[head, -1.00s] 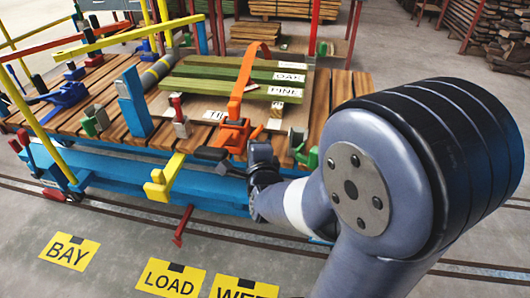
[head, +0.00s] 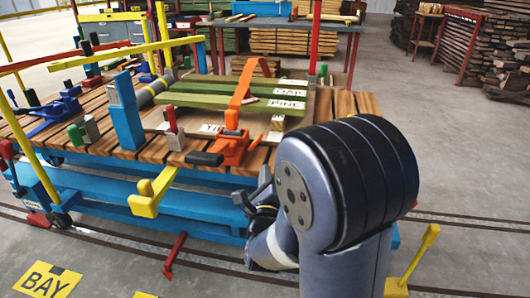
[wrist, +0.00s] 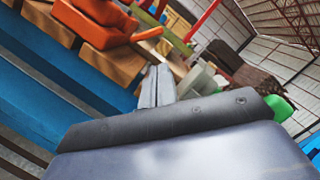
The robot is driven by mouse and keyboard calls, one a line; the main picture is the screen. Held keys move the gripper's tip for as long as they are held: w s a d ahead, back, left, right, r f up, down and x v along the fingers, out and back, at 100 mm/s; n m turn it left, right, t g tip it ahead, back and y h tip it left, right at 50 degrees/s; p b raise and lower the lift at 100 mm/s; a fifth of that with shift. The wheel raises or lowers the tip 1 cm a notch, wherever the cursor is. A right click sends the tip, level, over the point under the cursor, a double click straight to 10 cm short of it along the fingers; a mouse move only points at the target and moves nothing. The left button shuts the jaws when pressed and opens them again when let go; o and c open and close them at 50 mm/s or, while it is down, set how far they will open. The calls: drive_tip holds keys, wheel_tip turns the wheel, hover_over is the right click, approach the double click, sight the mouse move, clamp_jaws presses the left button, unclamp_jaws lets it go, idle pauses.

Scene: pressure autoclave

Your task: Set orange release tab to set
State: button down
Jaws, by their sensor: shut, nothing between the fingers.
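The orange ratchet buckle (head: 231,150) sits at the near edge of the wooden deck, with an orange strap (head: 241,84) running up from it over the green boards. A dark handle (head: 204,159) sticks out to its left. In the wrist view the orange buckle (wrist: 100,25) is at the top left, and a thin orange tab (wrist: 147,34) sticks out on its right. My gripper (head: 254,196) is below and right of the buckle, apart from it, in front of the blue frame. In the wrist view my gripper's fingers (wrist: 157,84) are together and empty.
Green boards (head: 235,102) with OAK and PINE labels lie on the deck. A blue post (head: 125,112) and a red-handled clamp (head: 172,130) stand left of the buckle. A yellow bracket (head: 150,195) and a red lever (head: 174,255) project from the near side. The floor at right is mostly clear.

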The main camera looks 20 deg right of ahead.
sight(258, 140)
drive_tip(key=x, duration=1)
drive_tip(key=shift+r+b, duration=0.1)
drive_tip(key=shift+b, duration=0.25)
drive_tip(key=shift+w+a+r+n+b, duration=0.15)
drive_tip(key=shift+r+n+b, duration=0.2)
drive_tip(key=shift+n, duration=0.45)
drive_tip(key=shift+a+r+b, duration=0.1)
drive_tip(key=shift+a+b, duration=0.05)
drive_tip(key=shift+b, duration=0.5)
drive_tip(key=shift+w+a+r+b, duration=0.1)
drive_tip(key=shift+a+r+b, duration=0.1)
drive_tip(key=shift+b, duration=0.45)
drive_tip(key=shift+w+a+r+b, duration=0.2)
drive_tip(key=shift+a+r+b, duration=0.15)
drive_tip(key=shift+b, duration=0.35)
drive_tip(key=shift+r, duration=0.1)
